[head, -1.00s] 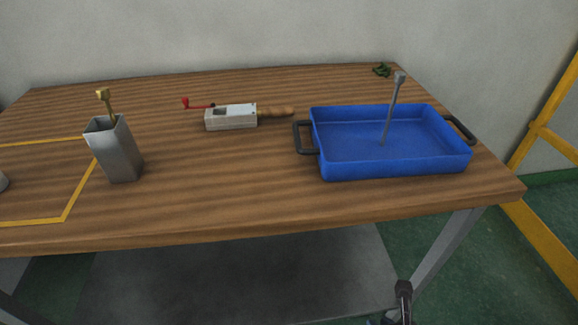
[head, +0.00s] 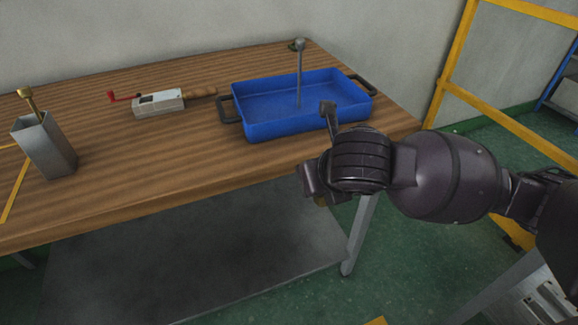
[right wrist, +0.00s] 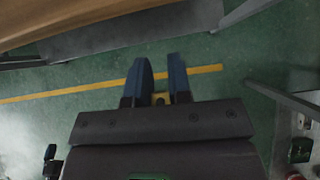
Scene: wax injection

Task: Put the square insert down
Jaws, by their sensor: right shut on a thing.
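My right gripper (head: 312,196) hangs in front of the table's front edge, low and to the right of centre in the head view. In the right wrist view its two dark fingers (right wrist: 160,62) stand a little apart, with a small brass-yellow piece (right wrist: 161,98) between them near their bases. I take this piece to be the square insert; its shape is mostly hidden.
On the wooden table (head: 190,145) stand a blue tray (head: 290,125) with a grey rod in it, a grey hand tool (head: 158,102) with a red crank, and a square metal holder (head: 46,150) with a brass-topped piece.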

